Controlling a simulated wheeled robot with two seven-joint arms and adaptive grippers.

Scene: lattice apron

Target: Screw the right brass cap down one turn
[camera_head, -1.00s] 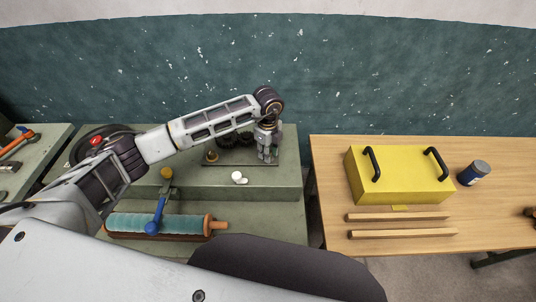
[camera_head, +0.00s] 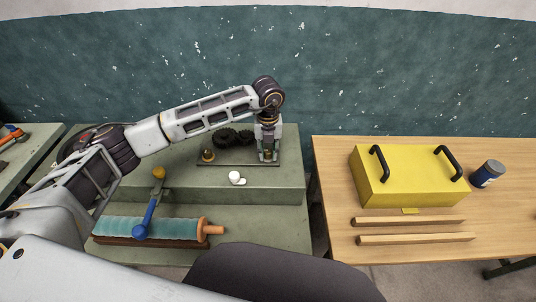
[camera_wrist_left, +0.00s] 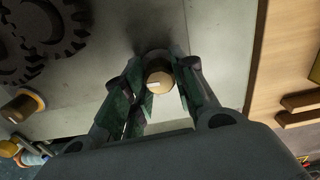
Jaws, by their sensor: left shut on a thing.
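My left gripper (camera_head: 267,154) points down at the right end of the dark plate on the green bench. In the left wrist view its two fingers (camera_wrist_left: 160,92) stand on either side of the right brass cap (camera_wrist_left: 158,78) and are shut on it. The cap is round, with a short white mark on its top. The left brass cap (camera_head: 208,156) stands at the other end of the plate and also shows in the left wrist view (camera_wrist_left: 22,107). My right gripper is not in view.
A teal roller (camera_head: 150,228) with a blue-handled lever lies on the lower step. A yellow box (camera_head: 408,180) stands on the wooden table at the right.

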